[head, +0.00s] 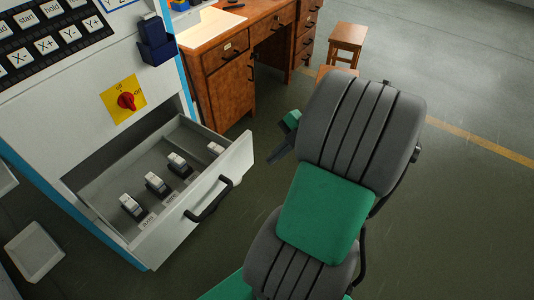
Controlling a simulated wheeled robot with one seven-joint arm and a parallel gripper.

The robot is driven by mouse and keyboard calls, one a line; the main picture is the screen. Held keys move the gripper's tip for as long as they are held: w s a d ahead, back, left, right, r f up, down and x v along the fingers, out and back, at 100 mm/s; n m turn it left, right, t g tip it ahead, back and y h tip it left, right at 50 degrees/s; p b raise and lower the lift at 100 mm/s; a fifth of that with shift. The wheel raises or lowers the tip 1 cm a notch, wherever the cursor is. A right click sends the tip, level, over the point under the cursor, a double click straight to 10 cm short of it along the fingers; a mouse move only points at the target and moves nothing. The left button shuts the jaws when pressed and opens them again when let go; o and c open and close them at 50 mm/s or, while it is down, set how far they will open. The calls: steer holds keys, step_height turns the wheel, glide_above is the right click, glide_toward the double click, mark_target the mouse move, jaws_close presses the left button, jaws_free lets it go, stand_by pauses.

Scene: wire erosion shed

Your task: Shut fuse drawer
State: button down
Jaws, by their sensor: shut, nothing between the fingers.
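The fuse drawer (195,215) is pulled well out of the white machine cabinet (65,125). Its front carries a black bar handle (209,202). Several black and white fuse blocks sit in a row inside, behind the drawer front. My gripper (273,158) shows only in part, as a dark tip beside my grey and green arm, to the right of the drawer front. It is shut and empty, apart from the drawer and its handle. The rest of my gripper is hidden behind my arm.
A red rotary switch (127,101) on a yellow plate and a dark blue holder (155,41) are above the drawer. A wooden desk (228,75) and stool (347,42) stand behind. A pale bin (34,252) is at lower left. The floor at right is clear.

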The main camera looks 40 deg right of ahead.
mark_target(238, 171)
steer(key=w+a+f, duration=0.1)
steer(key=w+f, duration=0.1)
steer(key=w+a+f, duration=0.1)
steer(key=w+a, duration=0.1)
steer(key=w+a+f, duration=0.2)
steer(key=shift+w+f+b, duration=0.1)
steer(key=shift+f+b, duration=0.25)
steer(key=shift+b, duration=0.05)
steer(key=shift+w, duration=0.15)
